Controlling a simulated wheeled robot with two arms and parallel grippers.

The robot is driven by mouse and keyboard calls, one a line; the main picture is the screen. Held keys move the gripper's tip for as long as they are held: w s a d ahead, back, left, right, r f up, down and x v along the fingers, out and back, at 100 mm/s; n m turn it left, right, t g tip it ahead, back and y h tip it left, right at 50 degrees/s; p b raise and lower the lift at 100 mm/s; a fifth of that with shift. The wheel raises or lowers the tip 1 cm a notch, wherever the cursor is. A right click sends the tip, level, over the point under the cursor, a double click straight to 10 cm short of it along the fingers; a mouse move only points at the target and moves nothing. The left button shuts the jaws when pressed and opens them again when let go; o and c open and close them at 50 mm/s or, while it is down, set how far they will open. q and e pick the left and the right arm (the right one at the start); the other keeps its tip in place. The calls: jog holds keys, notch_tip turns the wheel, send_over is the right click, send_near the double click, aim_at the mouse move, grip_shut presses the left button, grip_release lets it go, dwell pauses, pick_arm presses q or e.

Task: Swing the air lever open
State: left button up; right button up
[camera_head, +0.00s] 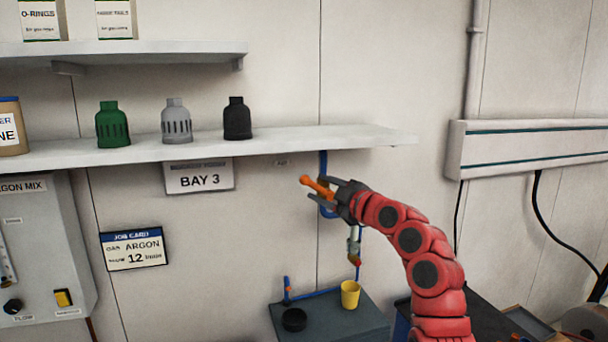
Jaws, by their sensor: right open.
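The orange air lever (311,184) is on a blue air pipe (323,163) on the wall, just below the right part of the shelf. It slants from upper left to lower right. My right gripper (322,189) is open at the lever, with one finger above it and one below. I cannot tell whether either finger touches it. The gripper hides the lever's inner end and part of the valve body. My left gripper is out of view.
A shelf (290,141) with green, grey and black caps runs above the gripper. A fitting (354,246) hangs below. A yellow cup (350,294) and a black dish (294,320) stand on a grey cabinet top (335,319). A control panel (45,240) is at left.

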aim_at(314, 184)
jog(key=p+x, duration=0.2)
jog(key=x, duration=0.3)
jog(key=shift+w, duration=0.1)
jog(key=shift+w+a+r, duration=0.1)
jog(key=shift+w+a, duration=0.15)
jog(key=shift+w+a+f+p, duration=0.25)
jog(key=shift+w+a+p, duration=0.15)
jog(key=shift+w, duration=0.3)
grip_shut()
dwell(0.7)
